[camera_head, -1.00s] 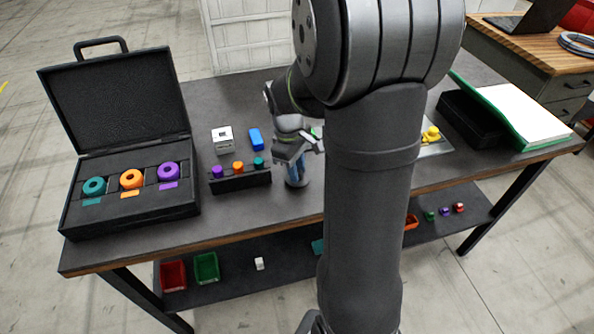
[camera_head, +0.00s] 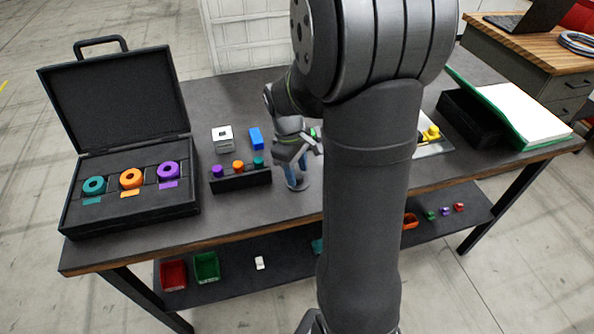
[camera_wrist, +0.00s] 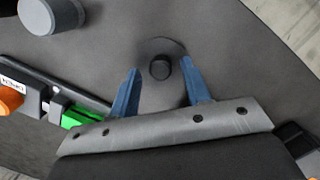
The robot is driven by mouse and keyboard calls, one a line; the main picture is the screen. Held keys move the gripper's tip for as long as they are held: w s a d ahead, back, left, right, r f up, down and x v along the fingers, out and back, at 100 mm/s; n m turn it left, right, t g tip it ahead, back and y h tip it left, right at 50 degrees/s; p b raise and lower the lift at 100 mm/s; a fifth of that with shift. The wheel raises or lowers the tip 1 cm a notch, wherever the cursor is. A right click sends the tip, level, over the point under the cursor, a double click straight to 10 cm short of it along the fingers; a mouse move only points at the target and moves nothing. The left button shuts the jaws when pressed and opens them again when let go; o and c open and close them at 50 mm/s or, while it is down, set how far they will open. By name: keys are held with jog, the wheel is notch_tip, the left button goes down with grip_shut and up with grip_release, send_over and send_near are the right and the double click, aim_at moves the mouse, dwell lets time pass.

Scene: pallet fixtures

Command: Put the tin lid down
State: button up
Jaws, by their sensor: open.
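The tin lid (camera_wrist: 160,49) is a dark grey disc with a darker round knob (camera_wrist: 160,68) on top. It lies flat on the dark tabletop, and its edge also shows in the head view (camera_head: 299,186) below my gripper. My gripper (camera_wrist: 162,73) has its two blue fingers spread apart, one on each side of the knob, with gaps between. In the head view my gripper (camera_head: 296,177) points down over the lid, right of the peg rack. A grey cylinder (camera_wrist: 50,14) stands at the wrist view's upper left; I cannot tell if it is the tin.
The peg rack (camera_head: 240,180) with purple, orange and teal pegs is close on the left. An open black case (camera_head: 130,211) holds coloured rings further left. A white block (camera_head: 222,139) and a blue block (camera_head: 256,138) stand behind the rack. My arm hides the table's middle right.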

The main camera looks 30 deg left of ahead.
aim_at(300, 176)
notch_tip(300, 176, up, 11)
jog(key=a, duration=0.1)
jog(key=shift+a+r, duration=0.2)
jog(key=shift+a, duration=0.15)
jog(key=shift+f, duration=0.1)
jog(key=f, duration=0.4)
jog(key=d+f, duration=0.1)
jog(key=f, duration=0.7)
jog(key=shift+d, duration=0.4)
jog(key=shift+r, duration=2.05)
jog(key=shift+f, duration=0.1)
